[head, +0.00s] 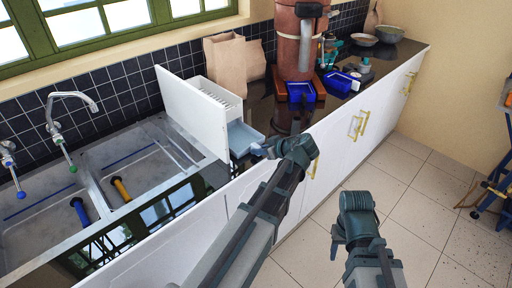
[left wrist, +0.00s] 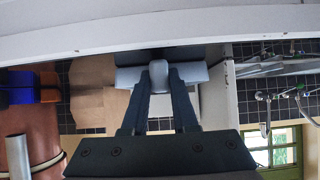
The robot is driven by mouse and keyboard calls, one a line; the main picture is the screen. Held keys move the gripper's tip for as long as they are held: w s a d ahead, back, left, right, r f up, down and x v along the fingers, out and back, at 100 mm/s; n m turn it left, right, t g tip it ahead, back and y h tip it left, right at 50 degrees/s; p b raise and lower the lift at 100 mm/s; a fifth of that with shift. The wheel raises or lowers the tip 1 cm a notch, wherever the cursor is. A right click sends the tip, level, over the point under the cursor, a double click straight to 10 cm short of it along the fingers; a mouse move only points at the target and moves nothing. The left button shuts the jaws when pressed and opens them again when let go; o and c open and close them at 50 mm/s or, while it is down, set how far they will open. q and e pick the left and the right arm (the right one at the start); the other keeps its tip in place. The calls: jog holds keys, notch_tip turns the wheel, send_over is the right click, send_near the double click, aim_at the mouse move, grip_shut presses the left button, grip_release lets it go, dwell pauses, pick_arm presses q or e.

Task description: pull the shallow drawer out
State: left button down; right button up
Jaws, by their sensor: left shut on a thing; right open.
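A white cabinet (head: 190,107) stands on the dark counter beside the sink. A pale blue shallow drawer (head: 243,136) sticks out of its low front, toward the counter's front edge. My left gripper (head: 262,149) is at the drawer's front end. In the left wrist view, my left gripper (left wrist: 158,98) is shut on a grey handle (left wrist: 159,73), with a finger on each side. The inside of the drawer is only partly visible. My right gripper (head: 345,237) is open and empty, over the floor in front of the cupboards.
Brown paper bags (head: 229,60) stand behind the cabinet. A brown machine (head: 298,40) and blue bins (head: 301,92) stand to its right. Bowls (head: 364,39) sit at the far end. A sink (head: 120,175) lies left. The tiled floor (head: 405,170) is clear in front.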

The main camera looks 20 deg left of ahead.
pick_arm(q)
jog(key=shift+s+d, duration=0.25)
jog(key=shift+d, duration=0.4)
jog(key=shift+s+d, duration=0.3)
jog(key=shift+d, duration=0.3)
jog(key=shift+s+d, duration=0.25)
jog(key=shift+d, duration=0.4)
jog(key=shift+r, duration=0.1)
